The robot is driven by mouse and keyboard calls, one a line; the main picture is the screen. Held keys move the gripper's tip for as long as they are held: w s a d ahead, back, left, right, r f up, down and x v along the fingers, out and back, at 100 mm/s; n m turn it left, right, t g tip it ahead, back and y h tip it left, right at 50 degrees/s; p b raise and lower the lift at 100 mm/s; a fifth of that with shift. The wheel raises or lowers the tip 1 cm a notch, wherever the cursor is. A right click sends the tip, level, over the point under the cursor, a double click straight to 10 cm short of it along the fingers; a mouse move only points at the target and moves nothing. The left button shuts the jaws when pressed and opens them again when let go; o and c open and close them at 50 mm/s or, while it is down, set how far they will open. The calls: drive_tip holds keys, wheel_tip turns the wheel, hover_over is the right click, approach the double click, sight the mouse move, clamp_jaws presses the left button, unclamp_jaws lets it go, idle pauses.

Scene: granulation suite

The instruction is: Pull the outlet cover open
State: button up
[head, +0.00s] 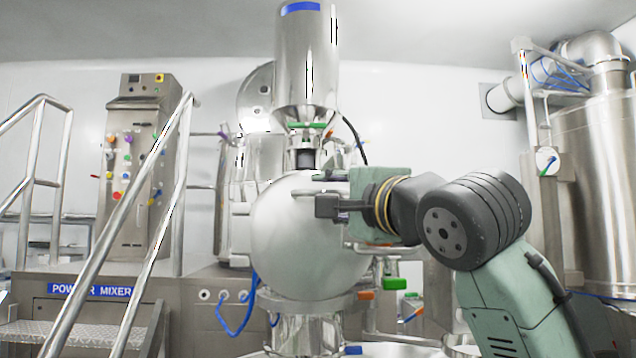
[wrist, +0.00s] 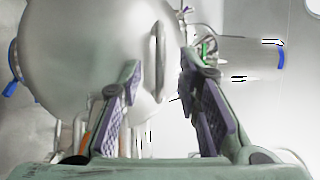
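The outlet cover (head: 290,235) is a large, smooth, pale metal disc on the front of the mixer, and it looks closed. In the wrist view the cover (wrist: 75,55) fills the upper left, with a vertical bar handle (wrist: 160,50) near its right edge. My gripper (head: 322,192) is in front of the cover's upper right part in the head view, hiding some of it and the handle. In the wrist view my gripper (wrist: 161,70) is open, with one finger on each side of the handle's line. I cannot tell how far the fingertips are from the handle, and no grip shows.
A steel hopper (head: 305,60) stands above the cover. Stair railings (head: 130,225) and a control cabinet (head: 138,165) are at the left. A large steel vessel (head: 598,190) stands at the right. Blue hoses (head: 238,318) hang below left of the cover.

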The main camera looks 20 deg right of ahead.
sight(312, 235)
drive_tip(key=shift+w+a+r+p, duration=0.1)
drive_tip(key=shift+w+r+p, duration=0.1)
drive_tip(key=shift+w, duration=0.55)
drive_tip(key=shift+w+a+r+p, duration=0.1)
drive_tip(key=shift+w+p, duration=0.15)
drive_tip(key=shift+w, duration=0.55)
drive_tip(key=shift+w+a+r+p, duration=0.1)
drive_tip(key=shift+w+p, duration=0.1)
drive_tip(key=shift+w, duration=0.55)
clamp_jaws()
